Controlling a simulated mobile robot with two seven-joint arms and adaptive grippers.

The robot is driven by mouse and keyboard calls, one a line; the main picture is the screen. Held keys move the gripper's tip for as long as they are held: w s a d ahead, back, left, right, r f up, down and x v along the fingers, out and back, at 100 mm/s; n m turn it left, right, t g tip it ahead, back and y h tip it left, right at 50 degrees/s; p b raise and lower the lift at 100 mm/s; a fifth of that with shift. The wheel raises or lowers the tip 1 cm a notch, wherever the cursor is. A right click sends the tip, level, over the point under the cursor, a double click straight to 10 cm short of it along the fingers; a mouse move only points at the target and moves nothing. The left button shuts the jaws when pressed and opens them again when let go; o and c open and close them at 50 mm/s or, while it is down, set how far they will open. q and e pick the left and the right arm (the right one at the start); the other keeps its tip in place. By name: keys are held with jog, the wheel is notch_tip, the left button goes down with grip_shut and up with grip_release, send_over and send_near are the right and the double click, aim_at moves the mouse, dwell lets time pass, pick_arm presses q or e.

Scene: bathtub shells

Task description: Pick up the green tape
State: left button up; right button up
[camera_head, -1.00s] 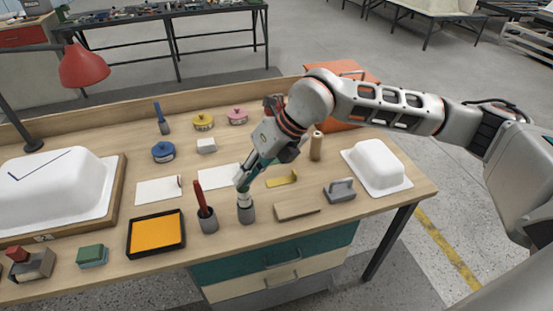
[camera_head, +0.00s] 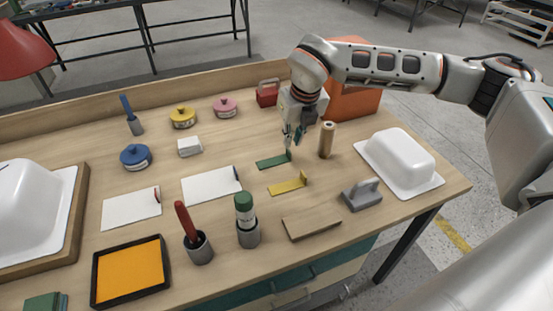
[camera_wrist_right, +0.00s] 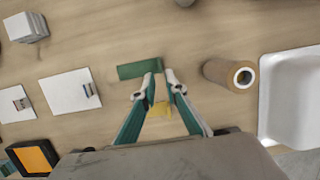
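The green tape (camera_head: 272,161) is a short flat green strip with a small raised end at its right. It lies on the wooden table behind the yellow tape (camera_head: 288,185). It also shows in the right wrist view (camera_wrist_right: 132,70), just ahead of the fingertips. My right gripper (camera_head: 291,145) points down at the raised right end of the green tape. In the wrist view its two fingers (camera_wrist_right: 160,82) are apart with nothing held between them; I cannot tell if a finger touches the tape. My left gripper is not in view.
A tan roll (camera_head: 326,140) stands close to the right of my right gripper, with an orange box (camera_head: 355,95) behind. A white tub shell (camera_head: 402,157) lies farther right. A green-topped item (camera_head: 245,205) stands in a grey cup in front. White cards (camera_head: 211,186) lie left.

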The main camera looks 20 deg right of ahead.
aim_at(289, 150)
jog(key=x, duration=0.6)
jog(key=shift+w+f+b, duration=0.2)
jog(key=shift+f+b, duration=0.05)
jog(key=shift+b, duration=0.15)
grip_shut()
jog(key=shift+r, duration=0.1)
